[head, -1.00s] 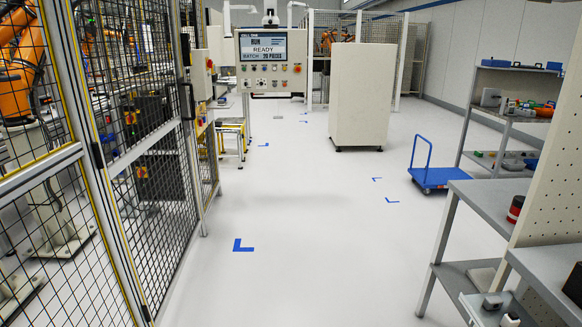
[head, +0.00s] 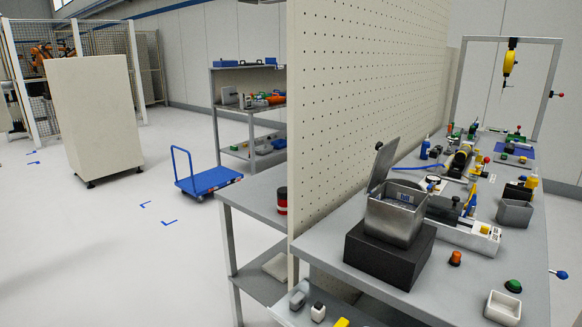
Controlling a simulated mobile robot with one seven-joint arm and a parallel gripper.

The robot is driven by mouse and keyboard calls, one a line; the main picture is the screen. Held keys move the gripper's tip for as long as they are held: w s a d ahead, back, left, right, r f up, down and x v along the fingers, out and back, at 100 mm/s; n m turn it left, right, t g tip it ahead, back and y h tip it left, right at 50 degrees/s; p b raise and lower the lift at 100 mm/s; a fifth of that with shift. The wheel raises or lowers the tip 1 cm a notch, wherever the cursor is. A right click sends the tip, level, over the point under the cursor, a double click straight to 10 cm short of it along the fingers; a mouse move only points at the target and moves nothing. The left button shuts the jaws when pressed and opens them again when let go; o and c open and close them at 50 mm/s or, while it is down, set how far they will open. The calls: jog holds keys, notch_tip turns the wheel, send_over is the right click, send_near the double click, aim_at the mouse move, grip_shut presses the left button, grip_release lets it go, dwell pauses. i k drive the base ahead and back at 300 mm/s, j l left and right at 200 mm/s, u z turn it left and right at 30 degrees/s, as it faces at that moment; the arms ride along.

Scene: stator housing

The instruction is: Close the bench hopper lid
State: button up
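The bench hopper (head: 392,213) is a grey metal box on a black block (head: 388,252) at the near left corner of the workbench (head: 478,275). Its lid (head: 383,165) stands open, tilted up from the left rear side with a small dark knob at its top. Something bluish lies inside the hopper, too small to make out. My gripper is not in view in the head picture.
A pegboard panel (head: 345,100) stands just left of the hopper. Small parts, fixtures and a grey bin (head: 515,212) cover the bench behind it. A white tray (head: 503,307) lies near the front. Open floor with a blue cart (head: 207,180) is at the left.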

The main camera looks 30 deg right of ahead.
aim_at(386, 154)
jog(key=i+j+z, duration=0.15)
jog(key=i+z, duration=0.15)
jog(key=z, duration=0.15)
jog(key=i+j+z, duration=0.25)
jog(key=z, duration=0.25)
jog(key=i+j+z, duration=0.2)
jog(key=j+z, duration=0.25)
jog(key=i+j+z, duration=0.15)
jog(key=j+z, duration=0.15)
jog(key=z, duration=0.15)
jog(key=i+j+z, duration=0.1)
jog(key=j+z, duration=1)
jog(key=j, duration=0.55)
jog(key=i+l, duration=0.1)
jog(key=l, duration=0.3)
jog(key=i+l, duration=0.15)
jog(key=l, duration=0.2)
jog(key=k+z, duration=0.05)
